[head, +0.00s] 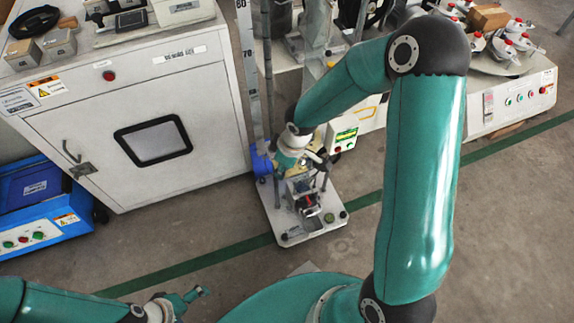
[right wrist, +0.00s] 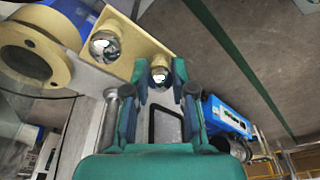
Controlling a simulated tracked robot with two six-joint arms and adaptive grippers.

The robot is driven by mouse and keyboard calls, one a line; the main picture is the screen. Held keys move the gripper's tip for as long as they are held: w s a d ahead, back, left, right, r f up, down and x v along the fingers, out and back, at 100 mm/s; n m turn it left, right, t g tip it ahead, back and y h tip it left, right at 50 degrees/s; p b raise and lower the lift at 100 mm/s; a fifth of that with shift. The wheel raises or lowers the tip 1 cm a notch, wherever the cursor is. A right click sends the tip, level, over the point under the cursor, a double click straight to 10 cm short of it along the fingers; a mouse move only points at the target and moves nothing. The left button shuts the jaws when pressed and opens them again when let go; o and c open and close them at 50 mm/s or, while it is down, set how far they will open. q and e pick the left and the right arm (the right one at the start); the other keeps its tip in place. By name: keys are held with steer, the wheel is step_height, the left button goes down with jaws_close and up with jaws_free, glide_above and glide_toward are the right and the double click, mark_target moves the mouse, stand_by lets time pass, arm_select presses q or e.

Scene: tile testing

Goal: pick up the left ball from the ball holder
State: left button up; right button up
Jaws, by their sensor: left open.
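In the right wrist view two shiny metal balls sit by a beige holder plate (right wrist: 135,40). One ball (right wrist: 105,46) is at the left, clear of the fingers. The other ball (right wrist: 160,75) is between the fingertips of my right gripper (right wrist: 160,82). Whether the fingers touch this ball cannot be made out. In the head view my right gripper (head: 298,165) reaches down over a small apparatus on a white base plate (head: 312,232); the balls are not distinguishable there. My left gripper (head: 192,296) is open and empty at the lower left, far from the apparatus.
A large white cabinet (head: 215,110) stands to the left of the apparatus. A blue machine (head: 35,205) is at the far left. A bench with white parts (head: 515,90) is at the upper right. The grey floor in front and at right is mostly clear.

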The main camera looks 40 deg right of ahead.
steer(key=shift+c, duration=0.9)
steer(key=shift+r, duration=0.2)
steer(key=shift+w+r+p, duration=0.15)
steer(key=shift+r+p, duration=1.3)
steer(key=shift+r, duration=0.1)
steer(key=shift+s+d+r+p, duration=0.1)
steer(key=shift+s+r+p, duration=0.1)
steer(key=shift+r+p, duration=0.7)
steer(key=shift+s+d+r+p, duration=0.15)
steer(key=shift+r+p, duration=0.55)
steer(key=shift+r, duration=0.4)
steer(key=shift+s+d+r+p, duration=0.1)
steer(key=shift+s+r+p, duration=0.1)
steer(key=shift+r+p, duration=0.7)
steer(key=shift+w+r, duration=0.1)
